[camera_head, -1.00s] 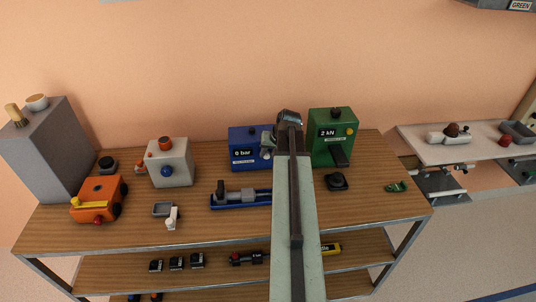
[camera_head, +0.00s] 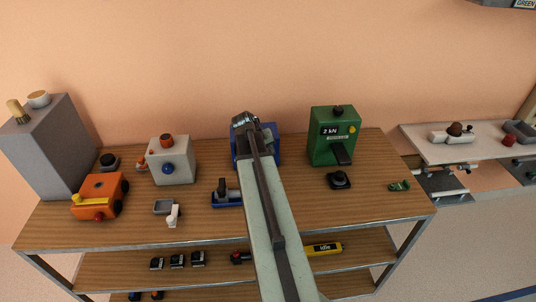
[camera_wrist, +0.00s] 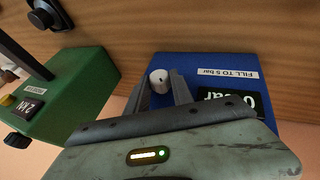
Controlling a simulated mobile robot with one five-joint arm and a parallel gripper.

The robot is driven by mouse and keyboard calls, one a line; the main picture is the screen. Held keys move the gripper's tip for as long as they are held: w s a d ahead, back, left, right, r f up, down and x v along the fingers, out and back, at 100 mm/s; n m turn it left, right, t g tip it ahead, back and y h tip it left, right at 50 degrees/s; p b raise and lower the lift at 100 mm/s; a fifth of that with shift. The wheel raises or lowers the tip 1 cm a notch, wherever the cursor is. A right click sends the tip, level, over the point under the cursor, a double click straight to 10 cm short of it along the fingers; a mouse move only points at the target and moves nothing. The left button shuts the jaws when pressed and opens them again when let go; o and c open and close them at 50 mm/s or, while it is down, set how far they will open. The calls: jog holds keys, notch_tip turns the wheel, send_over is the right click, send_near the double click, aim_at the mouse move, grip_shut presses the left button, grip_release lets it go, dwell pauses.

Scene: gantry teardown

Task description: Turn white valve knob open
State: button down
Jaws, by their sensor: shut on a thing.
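The white valve knob (camera_wrist: 159,79) is on the blue box (camera_wrist: 190,66), which shows upside down in the wrist view. A dark mark runs on the knob's face. The fingertips of my gripper (camera_wrist: 160,84) are on either side of the knob and shut on it. The box carries a "FILL TO 5 bar" label and a dark display (camera_wrist: 232,98), partly hidden by my gripper. In the head view my arm covers the middle of the blue box (camera_head: 272,143) and hides the knob.
A green box (camera_head: 331,136) reading "2 kN" stands to the right of the blue box. To the left are a grey box with a blue knob (camera_head: 171,161) and an orange box (camera_head: 98,195). A blue-based vise-like tool (camera_head: 226,195) lies partly behind my arm.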

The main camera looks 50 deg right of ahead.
jog(key=b, duration=0.1)
jog(key=g+h+b, duration=0.1)
jog(key=f+h+b, duration=0.1)
jog(key=shift+w+a+f+n+g, duration=0.1)
jog(key=shift+w+a+n+g, duration=0.2)
jog(key=shift+n, duration=0.1)
jog(key=g+h+b, duration=0.1)
jog(key=h+b, duration=0.1)
jog(key=b, duration=0.2)
jog(key=n+g+h+b, duration=0.1)
jog(key=h+b, duration=0.1)
jog(key=b, duration=0.2)
jog(key=g+h+b, duration=0.1)
jog(key=h+b, duration=0.1)
jog(key=b, duration=0.2)
jog(key=shift+a+f+n+g, duration=0.15)
jog(key=shift+f+n+g, duration=0.15)
jog(key=shift+n, duration=0.1)
jog(key=shift+r+h+b, duration=0.2)
jog(key=shift+h+b, duration=0.1)
jog(key=shift+b, duration=0.05)
jog(key=c, duration=1.1)
grip_release()
jog(key=shift+w, duration=0.1)
